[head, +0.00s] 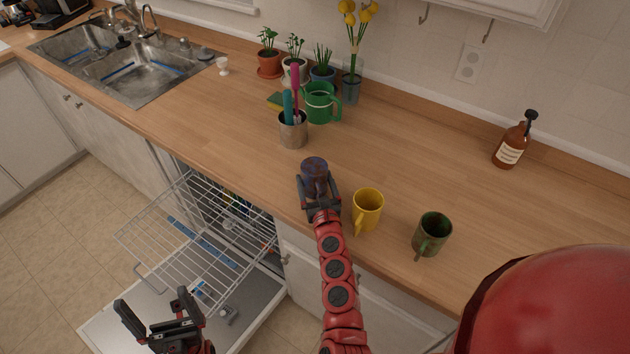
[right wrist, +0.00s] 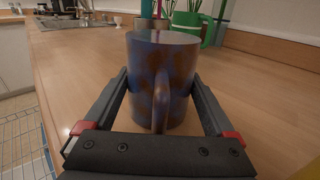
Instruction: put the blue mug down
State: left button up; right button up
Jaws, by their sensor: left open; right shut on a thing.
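The blue mug (head: 314,170), mottled with brown, is at the front part of the wooden counter. My right gripper (head: 318,183) is shut on it, with one finger on each side. In the right wrist view the mug (right wrist: 162,75) is upright, its handle pointing toward the wrist between the fingers. Its base is at or very near the counter top; I cannot tell whether it touches. My left gripper (head: 156,304) is open and empty, low over the open dishwasher door.
A yellow mug (head: 368,207) stands close to the right of my right gripper, with a green mug (head: 433,233) beyond it. A metal utensil cup (head: 293,132) and a large green mug (head: 319,104) stand behind. The dishwasher rack (head: 190,240) is pulled out. The counter's right-middle is clear.

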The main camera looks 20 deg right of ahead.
jog(key=shift+s+a+f+b, duration=0.1)
jog(key=shift+s+f+b, duration=0.05)
jog(key=shift+f+b, duration=0.4)
jog(key=o, duration=1.4)
jog(key=shift+o, duration=0.7)
jog(key=shift+a+f, duration=0.1)
jog(key=shift+f, duration=0.2)
jog(key=shift+r+p, duration=0.25)
jog(key=shift+p, duration=0.25)
jog(key=shift+r+p, duration=0.5)
jog(key=shift+p, duration=0.2)
jog(key=shift+s+f+b, duration=0.5)
jog(key=shift+s+b, duration=0.25)
jog(key=s, duration=0.3)
jog(key=s+b, duration=0.1)
jog(key=s, duration=0.2)
jog(key=s+a+r+b, duration=0.1)
jog(key=s, duration=0.2)
jog(key=shift+s, duration=0.1)
jog(key=shift+s+r, duration=0.25)
jog(key=shift+s, duration=0.25)
